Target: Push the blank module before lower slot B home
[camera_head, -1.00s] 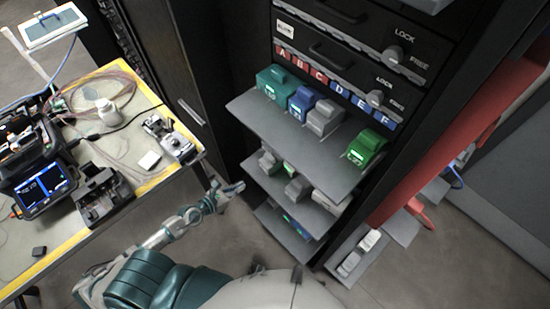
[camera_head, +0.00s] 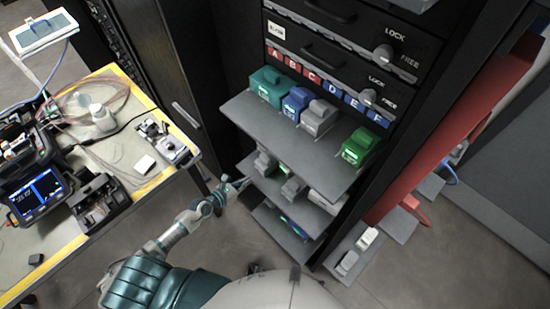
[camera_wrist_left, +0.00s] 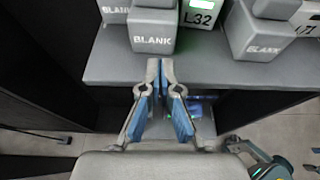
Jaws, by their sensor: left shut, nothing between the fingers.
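In the left wrist view, a grey module marked BLANK (camera_wrist_left: 152,32) stands near the front edge of a grey shelf (camera_wrist_left: 215,72), straight ahead of my left gripper (camera_wrist_left: 160,70). That gripper is shut and empty, with its tips just short of the module; I cannot tell whether they touch. It also shows in the camera_head view (camera_head: 240,184) at the front left of the middle shelf (camera_head: 300,205). Another BLANK module (camera_wrist_left: 114,10) stands to the left, a module labelled L32 (camera_wrist_left: 200,16) to the right. The slots behind are hidden.
A further BLANK module (camera_wrist_left: 256,32) stands on the right of the shelf. The upper shelf (camera_head: 270,130) juts out above, carrying teal, blue, grey and green modules. A cluttered workbench (camera_head: 130,190) stands at the left. Floor is open between bench and rack.

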